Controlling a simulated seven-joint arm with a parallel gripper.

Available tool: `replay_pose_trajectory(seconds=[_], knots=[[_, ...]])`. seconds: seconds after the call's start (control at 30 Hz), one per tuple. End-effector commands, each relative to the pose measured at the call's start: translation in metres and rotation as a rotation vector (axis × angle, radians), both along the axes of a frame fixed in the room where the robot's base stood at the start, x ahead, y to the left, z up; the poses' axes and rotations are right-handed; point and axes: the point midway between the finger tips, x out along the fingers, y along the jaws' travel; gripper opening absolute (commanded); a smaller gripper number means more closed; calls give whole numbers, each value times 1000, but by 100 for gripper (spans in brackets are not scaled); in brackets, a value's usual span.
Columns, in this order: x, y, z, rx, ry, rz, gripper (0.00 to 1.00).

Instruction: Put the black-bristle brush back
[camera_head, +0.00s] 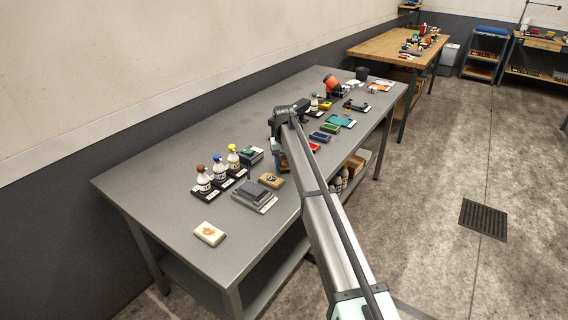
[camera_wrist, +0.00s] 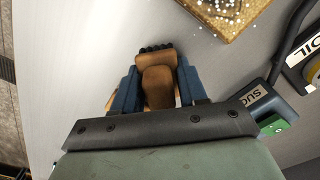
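The black-bristle brush (camera_wrist: 157,88) has a brown wooden body, with a strip of black bristles showing at its top end in the wrist view. My gripper (camera_wrist: 159,88) has a blue finger on each side of the brush, and both appear pressed against the wood. In the head view my gripper (camera_head: 283,160) is over the front half of the long grey table, and the brush is mostly hidden by my arm. I cannot tell how far the brush is above the tabletop.
The grey table (camera_head: 165,160) holds a tan block (camera_head: 271,180), grey stacked pads (camera_head: 254,197), a white block (camera_head: 209,233) and capped bottles (camera_head: 220,170) left of my arm. Red (camera_head: 313,147), blue (camera_head: 319,136) and green (camera_head: 330,127) items lie beyond it. The table's back-left is clear.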

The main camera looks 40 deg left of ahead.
Motion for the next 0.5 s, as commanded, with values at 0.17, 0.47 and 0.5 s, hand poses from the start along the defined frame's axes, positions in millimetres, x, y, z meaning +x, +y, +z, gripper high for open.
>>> replay_pose_trajectory(seconds=[0.17, 0.47, 0.5], knots=[[0, 0, 0, 0, 0, 0, 59], [0, 0, 0, 0, 0, 0, 67], [0, 0, 1, 0, 0, 0, 67]])
